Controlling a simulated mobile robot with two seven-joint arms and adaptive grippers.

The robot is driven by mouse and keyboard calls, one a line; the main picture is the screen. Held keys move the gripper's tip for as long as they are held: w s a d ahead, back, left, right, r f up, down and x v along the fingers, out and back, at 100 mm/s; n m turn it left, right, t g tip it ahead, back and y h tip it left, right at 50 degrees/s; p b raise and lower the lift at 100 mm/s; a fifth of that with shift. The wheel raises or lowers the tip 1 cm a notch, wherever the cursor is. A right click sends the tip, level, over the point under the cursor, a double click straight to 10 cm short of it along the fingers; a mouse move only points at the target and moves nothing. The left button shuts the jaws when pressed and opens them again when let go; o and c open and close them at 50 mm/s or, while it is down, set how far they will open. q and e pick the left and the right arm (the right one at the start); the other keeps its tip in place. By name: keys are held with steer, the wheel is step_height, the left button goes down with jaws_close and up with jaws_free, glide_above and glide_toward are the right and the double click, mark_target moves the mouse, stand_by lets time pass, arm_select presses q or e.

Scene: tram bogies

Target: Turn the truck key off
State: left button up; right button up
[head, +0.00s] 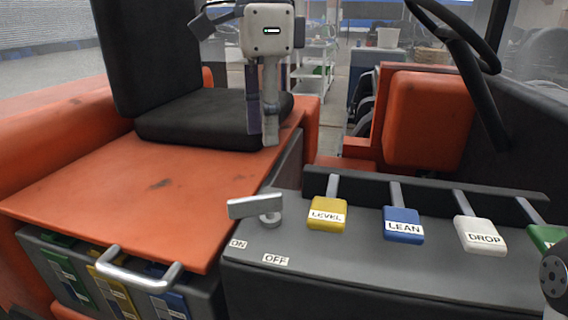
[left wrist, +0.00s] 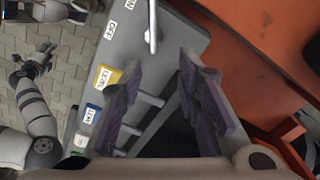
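The truck key (head: 255,207) is a grey metal handle on a short post on the dark panel (head: 330,268). Its bar lies roughly sideways, above the ON label (head: 238,244) and OFF label (head: 275,260). My left gripper (head: 262,138) hangs fingers down above and behind the key, apart from it. In the left wrist view the key (left wrist: 152,28) shows beyond the fingertips, and the purple-padded fingers of my left gripper (left wrist: 160,70) are spread with nothing between them. My right arm shows at the left of that view; its gripper (left wrist: 32,65) is small and unclear.
Yellow LEVEL (head: 327,215), blue LEAN (head: 403,226) and white DROP (head: 477,236) levers stand right of the key. A black seat (head: 200,120) is behind left. A metal grab handle (head: 140,280) is at front left. The steering wheel (head: 455,35) is at upper right.

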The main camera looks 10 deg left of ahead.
mark_target(266, 195)
arm_select(q)
steer(key=s+f, duration=0.1)
steer(key=f, duration=0.1)
steer(key=shift+s+f, duration=0.3)
steer(key=shift+s, duration=0.05)
steer(key=f, duration=0.4)
steer(key=f+p, duration=0.1)
steer(key=f, duration=0.4)
steer(key=shift+w, duration=0.2)
jaws_close()
